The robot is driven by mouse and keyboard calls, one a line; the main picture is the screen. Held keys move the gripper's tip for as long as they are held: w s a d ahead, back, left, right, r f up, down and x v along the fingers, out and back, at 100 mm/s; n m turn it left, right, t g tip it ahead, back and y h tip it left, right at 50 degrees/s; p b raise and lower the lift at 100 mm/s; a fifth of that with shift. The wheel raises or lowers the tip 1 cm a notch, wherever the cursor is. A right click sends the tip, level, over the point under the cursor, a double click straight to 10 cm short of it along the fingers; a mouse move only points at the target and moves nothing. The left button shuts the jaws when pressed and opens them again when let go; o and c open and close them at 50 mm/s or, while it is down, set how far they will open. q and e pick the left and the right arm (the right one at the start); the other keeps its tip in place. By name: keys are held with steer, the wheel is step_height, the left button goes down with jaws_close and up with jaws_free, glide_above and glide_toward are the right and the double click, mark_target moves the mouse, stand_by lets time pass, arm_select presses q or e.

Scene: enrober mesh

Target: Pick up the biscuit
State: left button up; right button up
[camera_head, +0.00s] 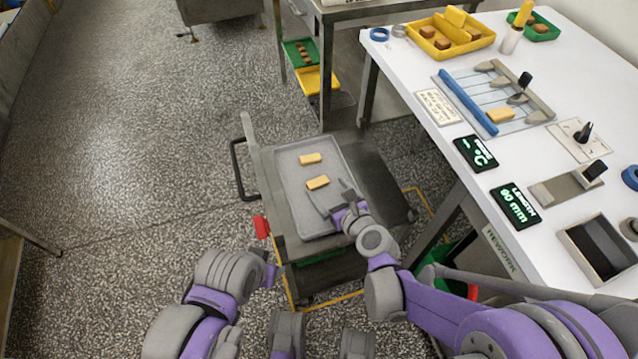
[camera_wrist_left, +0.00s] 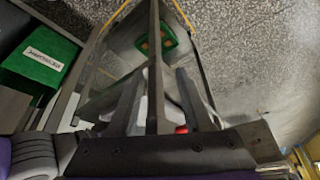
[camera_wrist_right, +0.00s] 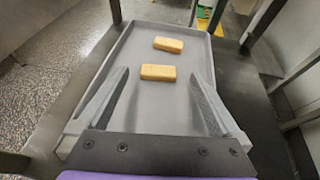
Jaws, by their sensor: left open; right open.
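Two pale golden biscuits lie apart on a grey tray (camera_head: 326,224) on a cart. The far biscuit (camera_head: 311,159) and the near biscuit (camera_head: 317,182) also show in the right wrist view, the far one (camera_wrist_right: 168,44) beyond the near one (camera_wrist_right: 158,72). My right gripper (camera_head: 330,195) is open and empty over the tray, at the near biscuit. In the right wrist view its fingertips (camera_wrist_right: 158,77) appear on either side of that biscuit; I cannot tell their exact height. My left gripper (camera_wrist_left: 162,72) is open and empty, beside the cart's lower part.
A white worktable (camera_head: 445,165) stands to the right, with a yellow tray (camera_head: 466,48) of brown pieces and a wire cutting board (camera_head: 490,78) bearing another pale block (camera_head: 500,115). The cart has a black handle (camera_head: 238,170) at left. Speckled floor (camera_head: 130,150) at left is clear.

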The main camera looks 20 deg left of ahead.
mark_target(317, 181)
steer(key=shift+w+a+f, duration=0.2)
steer(key=shift+w+a, duration=0.1)
steer(key=w+a+f+b, duration=0.1)
steer(key=w+a+f, duration=0.1)
steer(key=f, duration=0.1)
steer(key=shift+w+a+f+b, duration=0.25)
steer(key=shift+w+b, duration=0.1)
steer(key=shift+w, duration=0.05)
steer(key=shift+w+a, duration=0.15)
steer(key=shift+a, duration=0.05)
steer(key=shift+c, duration=0.3)
steer(key=c, duration=0.8)
steer(key=shift+r, duration=0.1)
